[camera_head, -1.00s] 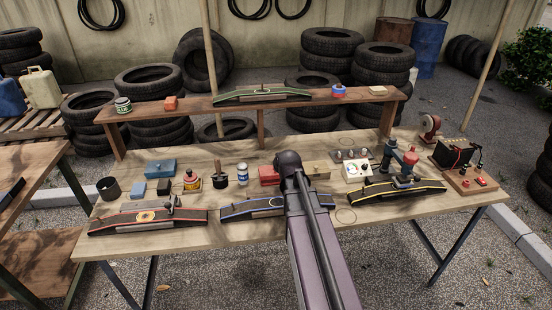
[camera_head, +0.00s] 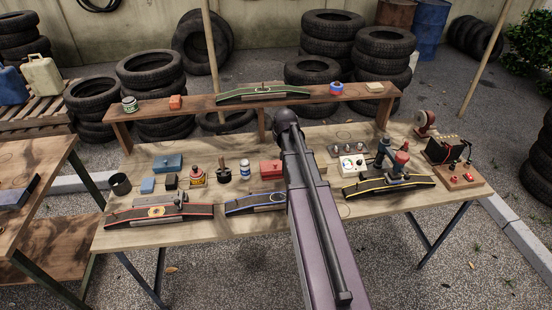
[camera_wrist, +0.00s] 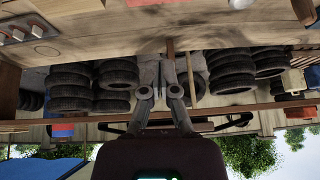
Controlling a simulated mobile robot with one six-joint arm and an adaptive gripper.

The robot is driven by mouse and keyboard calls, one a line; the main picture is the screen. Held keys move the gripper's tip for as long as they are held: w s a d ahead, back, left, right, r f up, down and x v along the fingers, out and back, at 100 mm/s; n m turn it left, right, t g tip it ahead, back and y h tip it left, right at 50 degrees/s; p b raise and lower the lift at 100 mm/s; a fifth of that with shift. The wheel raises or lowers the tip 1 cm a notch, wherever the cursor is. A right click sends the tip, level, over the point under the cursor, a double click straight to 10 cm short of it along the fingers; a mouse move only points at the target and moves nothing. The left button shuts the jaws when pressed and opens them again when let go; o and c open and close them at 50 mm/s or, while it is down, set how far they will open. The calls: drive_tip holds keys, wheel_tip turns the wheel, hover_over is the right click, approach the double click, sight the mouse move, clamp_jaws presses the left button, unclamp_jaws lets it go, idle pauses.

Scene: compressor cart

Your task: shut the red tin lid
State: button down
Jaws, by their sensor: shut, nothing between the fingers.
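A red tin (camera_head: 269,166) sits in the middle of the workbench, just left of my arm in the head view. My arm covers its right side, and I cannot tell how its lid stands. In the head view my own arm hides the gripper.
A blue tin (camera_head: 167,163), a white-blue can (camera_head: 244,169) and a black pot (camera_head: 224,173) stand left of the red tin. A gauge box (camera_head: 353,165) stands right of my arm. A raised shelf (camera_head: 210,101) runs along the back; ramp-shaped pieces line the front.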

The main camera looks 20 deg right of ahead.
drive_tip(key=shift+f, duration=0.1)
drive_tip(key=b, duration=0.9)
hover_over(276, 164)
drive_tip(key=f, duration=0.8)
drive_tip(key=shift+w+d+f, duration=0.1)
drive_tip(key=shift+w+f, duration=0.25)
drive_tip(key=shift+w, duration=0.05)
drive_tip(key=shift+s+a+f+b, duration=0.1)
drive_tip(key=shift+s+f+b, duration=0.15)
drive_tip(key=shift+f+b, duration=0.65)
drive_tip(key=shift+s+a+f+b, duration=0.1)
drive_tip(key=shift+s+f+b, duration=0.1)
drive_tip(key=shift+f+b, duration=0.7)
